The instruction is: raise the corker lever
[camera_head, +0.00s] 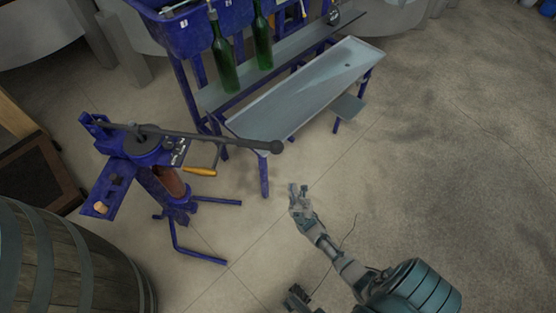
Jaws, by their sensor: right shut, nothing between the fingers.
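The corker (150,150) is a blue floor-standing machine on splayed legs at the left.
A blue-framed bench with a grey top (310,85) stands behind the knob, its near leg close by. Green bottles (222,62) hang or stand by a blue trough (180,28). A wooden barrel (65,265) fills the lower left. The floor at right is clear.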

